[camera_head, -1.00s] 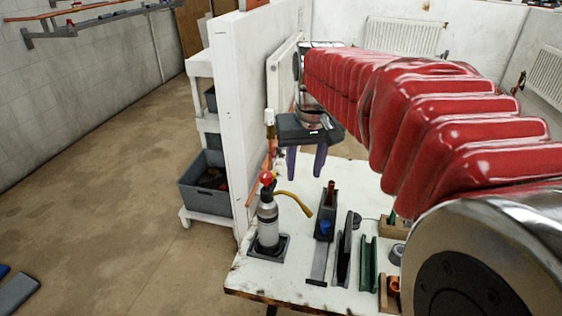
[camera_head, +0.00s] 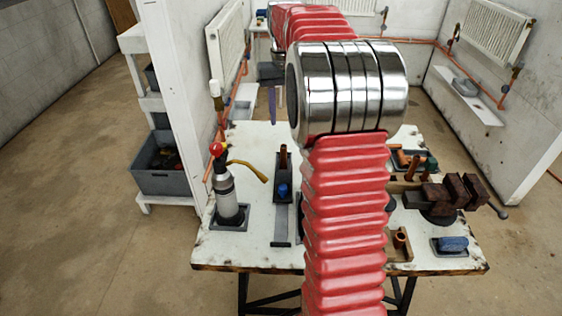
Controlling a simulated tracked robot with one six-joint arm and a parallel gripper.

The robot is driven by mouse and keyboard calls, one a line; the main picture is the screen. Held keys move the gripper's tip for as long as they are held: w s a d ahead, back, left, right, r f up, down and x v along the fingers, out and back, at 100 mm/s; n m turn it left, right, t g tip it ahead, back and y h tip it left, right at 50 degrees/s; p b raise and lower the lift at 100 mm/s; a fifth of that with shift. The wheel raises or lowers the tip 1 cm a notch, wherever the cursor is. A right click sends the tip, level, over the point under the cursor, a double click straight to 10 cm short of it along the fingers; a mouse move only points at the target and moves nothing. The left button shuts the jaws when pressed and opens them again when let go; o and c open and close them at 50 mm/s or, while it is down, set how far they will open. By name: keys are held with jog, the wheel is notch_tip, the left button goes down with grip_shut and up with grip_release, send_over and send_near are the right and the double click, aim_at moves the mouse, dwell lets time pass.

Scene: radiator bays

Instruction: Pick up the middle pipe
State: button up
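Copper pipes stand at several spots on the white workbench (camera_head: 255,250). One upright pipe (camera_head: 283,158) stands in a dark holder left of my arm. Another pipe (camera_head: 411,168) stands to the right of my arm, and a short one (camera_head: 400,239) sits in a wooden block at the front. I cannot tell which is the middle pipe. My gripper (camera_head: 276,106) hangs beyond the bench's back part, partly hidden by my arm. Its fingers point down, look apart and hold nothing visible. My arm hides the bench's middle.
A torch with a red knob and yellow hose (camera_head: 226,190) stands at the bench's left. A brown-jawed vise (camera_head: 448,196) and a blue item in a tray (camera_head: 452,245) are at the right. A white partition (camera_head: 180,110) rises at the left.

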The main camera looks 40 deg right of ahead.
aim_at(283, 146)
jog(key=shift+f, duration=4.35)
jog(key=shift+a+f, duration=0.1)
jog(key=shift+f, duration=2.45)
jog(key=shift+c, duration=0.3)
grip_shut()
